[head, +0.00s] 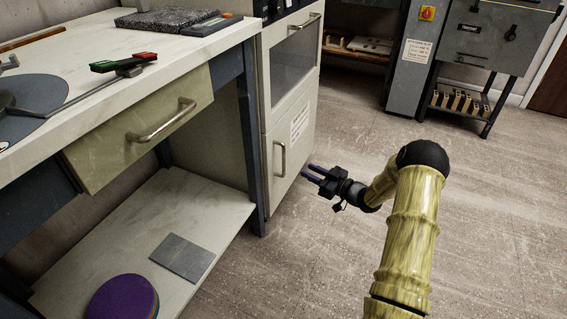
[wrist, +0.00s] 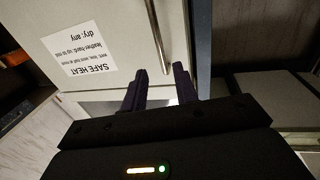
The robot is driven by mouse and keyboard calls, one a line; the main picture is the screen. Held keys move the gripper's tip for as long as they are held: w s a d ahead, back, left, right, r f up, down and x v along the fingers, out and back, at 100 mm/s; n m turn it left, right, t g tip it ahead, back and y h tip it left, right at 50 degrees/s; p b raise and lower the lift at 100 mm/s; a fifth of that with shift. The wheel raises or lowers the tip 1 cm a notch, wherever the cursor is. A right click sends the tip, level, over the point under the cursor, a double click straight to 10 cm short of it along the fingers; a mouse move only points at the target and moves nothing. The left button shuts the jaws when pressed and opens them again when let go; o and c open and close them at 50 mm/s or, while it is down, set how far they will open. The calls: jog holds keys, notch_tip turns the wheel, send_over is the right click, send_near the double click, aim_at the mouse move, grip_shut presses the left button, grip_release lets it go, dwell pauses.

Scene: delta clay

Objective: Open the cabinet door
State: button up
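The cabinet (head: 255,120) is pale grey, with a glazed upper door (head: 293,60) and a solid lower door (head: 303,140) carrying a paper sign. The lower door looks shut, flush with the frame. Its metal bar handle (head: 283,160) is near its left edge. My gripper (head: 307,171) is in front of the lower door, right of the handle in the head view. In the wrist view my gripper (wrist: 161,68) has its two dark purple fingers apart with nothing held. The handle (wrist: 156,38) lies ahead, its near end between the fingertips in the picture; contact is not visible.
A workbench (head: 90,85) with a drawer (head: 140,125) and low shelf (head: 130,230) stands left of the cabinet. A purple disc (head: 122,298) and grey slab (head: 182,257) lie on the shelf. Grey equipment (head: 490,40) stands at back right. The floor (head: 490,220) on the right is clear.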

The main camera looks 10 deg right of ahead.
jog(key=b, duration=0.6)
send_over(283, 174)
jog(key=shift+d+f, duration=0.15)
jog(key=shift+d, duration=0.25)
jog(key=shift+w+a, duration=0.25)
jog(key=shift+w, duration=0.1)
grip_shut()
